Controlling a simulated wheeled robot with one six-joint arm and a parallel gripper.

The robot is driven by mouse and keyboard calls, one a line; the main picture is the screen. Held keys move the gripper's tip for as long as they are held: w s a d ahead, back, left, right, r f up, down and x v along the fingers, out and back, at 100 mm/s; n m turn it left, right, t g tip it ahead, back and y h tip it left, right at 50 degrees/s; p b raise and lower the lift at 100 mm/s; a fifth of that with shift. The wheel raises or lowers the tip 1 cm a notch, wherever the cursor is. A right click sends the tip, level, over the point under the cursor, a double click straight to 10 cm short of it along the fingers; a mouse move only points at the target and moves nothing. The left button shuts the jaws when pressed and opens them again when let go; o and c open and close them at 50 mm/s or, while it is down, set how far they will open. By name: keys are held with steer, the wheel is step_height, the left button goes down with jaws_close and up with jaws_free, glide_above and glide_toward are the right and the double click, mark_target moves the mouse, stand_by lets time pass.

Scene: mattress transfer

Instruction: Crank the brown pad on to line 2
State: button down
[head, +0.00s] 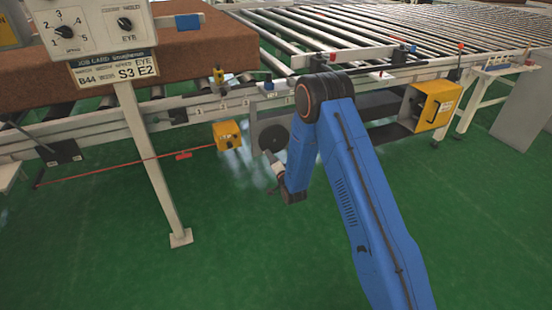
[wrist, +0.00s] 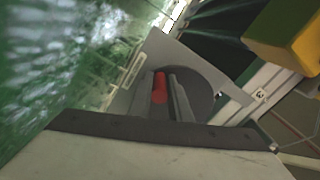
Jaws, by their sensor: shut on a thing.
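The brown pad (head: 190,52) lies on the conveyor at the left in the head view, partly behind the control panel. A dark round crank disc (head: 273,139) is mounted on a grey plate under the conveyor's front rail; it also shows in the wrist view (wrist: 203,88). My gripper (wrist: 164,88) is at the disc, its two fingers shut on the red crank handle (wrist: 160,86). In the head view my gripper (head: 271,158) is small, and the handle cannot be made out there.
A panel (head: 95,25) with dials and a job card (head: 117,69) reading B44, S3 E2 stands on a post at the left. Bare rollers (head: 400,22) extend right. Yellow boxes (head: 228,134) (head: 437,104) flank the crank. A red bar (head: 120,164) runs low at left.

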mark_target(263, 137)
steer(key=m, duration=0.2)
steer(key=a+r+m, duration=0.2)
steer(key=m, duration=0.1)
steer(key=shift+s+r+m, duration=0.25)
steer(key=shift+s+m, duration=0.05)
steer(key=shift+s, duration=0.1)
steer(key=r+m, duration=0.1)
steer(key=m, duration=0.1)
steer(key=r+m, duration=0.1)
steer(key=m, duration=0.1)
steer(key=shift+s+a+r+m, duration=0.1)
steer(key=shift+a+r+m, duration=0.2)
steer(key=shift+a, duration=0.1)
step_height(263, 137, up, 2)
steer(key=m, duration=0.3)
steer(key=shift+m, duration=0.3)
steer(key=shift+d+r+m, duration=0.25)
steer(key=shift+r+m, duration=0.25)
steer(key=shift+m, duration=0.4)
steer(key=shift+d+r+m, duration=0.2)
steer(key=shift+r+m, duration=0.25)
steer(key=shift+m, duration=0.45)
steer(key=c, duration=1.6)
jaws_free()
steer(key=shift+c, duration=0.2)
